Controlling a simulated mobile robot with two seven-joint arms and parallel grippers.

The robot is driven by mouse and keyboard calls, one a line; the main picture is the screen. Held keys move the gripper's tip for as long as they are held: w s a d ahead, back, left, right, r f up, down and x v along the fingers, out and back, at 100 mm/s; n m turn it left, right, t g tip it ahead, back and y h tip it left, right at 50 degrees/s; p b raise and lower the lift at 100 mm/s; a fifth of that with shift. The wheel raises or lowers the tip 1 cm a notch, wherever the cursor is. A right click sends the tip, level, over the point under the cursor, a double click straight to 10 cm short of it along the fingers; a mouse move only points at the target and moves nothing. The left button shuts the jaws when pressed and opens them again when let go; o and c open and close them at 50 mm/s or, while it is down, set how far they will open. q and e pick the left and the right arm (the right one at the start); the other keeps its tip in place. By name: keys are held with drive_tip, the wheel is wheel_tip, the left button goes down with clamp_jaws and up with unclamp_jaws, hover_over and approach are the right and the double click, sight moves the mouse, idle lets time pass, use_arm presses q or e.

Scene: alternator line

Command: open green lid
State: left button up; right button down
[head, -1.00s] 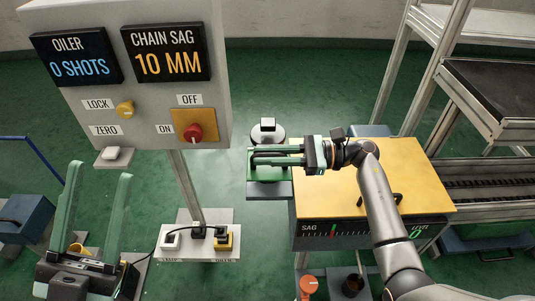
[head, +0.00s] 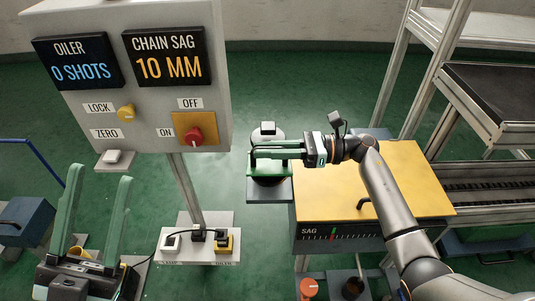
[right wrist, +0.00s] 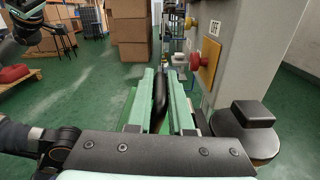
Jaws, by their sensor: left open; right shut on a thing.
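The green lid (head: 253,167) is at the left end of the yellow-topped bench, over a grey base plate (head: 270,193). It looks raised, with a dark space under it. My right gripper (head: 254,156) reaches across from the right and is shut on the lid's black handle. In the right wrist view the black handle (right wrist: 160,90) stands between the two pale green fingers. The lid itself is mostly hidden there by the fingers. My left gripper (head: 100,174) is open and empty at the lower left, away from the lid.
A grey control panel (head: 150,100) on a post stands left of the lid. A round piece with a dark block (head: 267,128) is just behind the lid. The yellow bench top (head: 405,165) lies under my right arm. A shelf frame (head: 450,90) stands at right.

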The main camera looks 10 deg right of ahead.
drive_tip(key=m, duration=0.1)
drive_tip(key=w+m, duration=0.1)
drive_tip(key=w+r+m, duration=0.1)
drive_tip(key=shift+w+d+r+m, duration=0.1)
drive_tip(key=shift+d+m, duration=0.2)
drive_tip(key=shift+m, duration=0.1)
drive_tip(key=w+m, duration=0.1)
drive_tip(key=m, duration=0.1)
drive_tip(key=shift+w+d+r+m, duration=0.15)
drive_tip(key=shift+w+r+m, duration=0.05)
drive_tip(key=shift+w+m, duration=0.2)
drive_tip(key=w+m, duration=0.2)
drive_tip(key=m, duration=0.1)
drive_tip(key=shift+d+f+b, duration=0.1)
drive_tip(key=shift+d+b, duration=0.1)
drive_tip(key=shift+b, duration=0.1)
drive_tip(key=shift+w+d+f+m+b, duration=0.1)
drive_tip(key=shift+w+f+m+b, duration=0.2)
drive_tip(key=shift+m, duration=0.45)
drive_tip(key=shift+w+d+r+m+b, duration=0.1)
drive_tip(key=shift+w+m, duration=0.3)
drive_tip(key=shift+m, duration=0.35)
drive_tip(key=shift+f, duration=0.1)
drive_tip(key=c, duration=0.8)
unclamp_jaws()
drive_tip(key=shift+a, duration=0.1)
drive_tip(key=shift+c, duration=0.2)
